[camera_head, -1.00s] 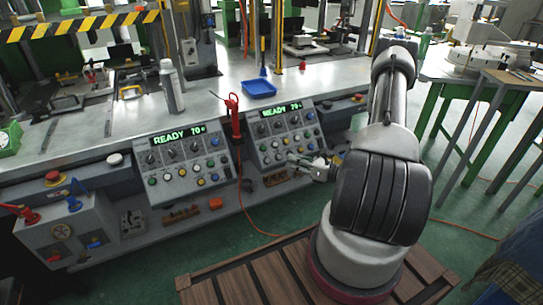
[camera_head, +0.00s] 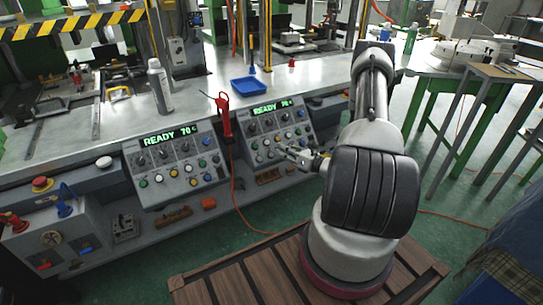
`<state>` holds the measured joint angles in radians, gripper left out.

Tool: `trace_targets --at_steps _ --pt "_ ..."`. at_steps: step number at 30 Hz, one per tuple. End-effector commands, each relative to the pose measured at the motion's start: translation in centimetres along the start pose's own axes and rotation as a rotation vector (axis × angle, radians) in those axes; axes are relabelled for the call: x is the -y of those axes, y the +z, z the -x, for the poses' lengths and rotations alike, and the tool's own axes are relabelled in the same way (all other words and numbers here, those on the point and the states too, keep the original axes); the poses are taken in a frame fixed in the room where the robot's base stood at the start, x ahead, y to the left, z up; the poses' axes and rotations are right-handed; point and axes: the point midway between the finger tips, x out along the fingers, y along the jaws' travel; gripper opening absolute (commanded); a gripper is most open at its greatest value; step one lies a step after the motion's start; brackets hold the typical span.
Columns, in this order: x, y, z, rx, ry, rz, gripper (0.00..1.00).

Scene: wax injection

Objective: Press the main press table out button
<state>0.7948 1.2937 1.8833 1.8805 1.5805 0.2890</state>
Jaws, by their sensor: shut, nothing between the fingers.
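Two sloped control panels are set in the front of the workbench, each with a green READY display, knobs and coloured buttons. My gripper (camera_head: 284,151) is shut and empty at the lower part of the right panel (camera_head: 268,125), near its bottom button row. I cannot tell whether the fingertips touch a button, and the gripper hides part of that row. The left panel (camera_head: 165,149) is fully visible and clear of my arm. The button labels are too small to read, so I cannot tell which one is the table out button.
A red-handled tool (camera_head: 224,117) stands between the panels, with an orange cable down to the floor. A blue tray (camera_head: 249,85) and a grey bottle (camera_head: 160,86) are on the bench (camera_head: 205,93). A red emergency button (camera_head: 41,183) is at far left. A green-legged table (camera_head: 472,71) stands right.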

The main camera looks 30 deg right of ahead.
Motion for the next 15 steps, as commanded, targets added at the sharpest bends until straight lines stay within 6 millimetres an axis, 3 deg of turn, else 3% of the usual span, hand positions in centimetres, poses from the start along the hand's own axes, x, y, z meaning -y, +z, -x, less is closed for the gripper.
trace_targets --at_steps 9,15 --pt "2.1 -2.2 -2.9 -0.001 0.000 0.001 0.00" --pt "2.7 -2.7 -3.7 0.000 0.000 0.000 0.00"
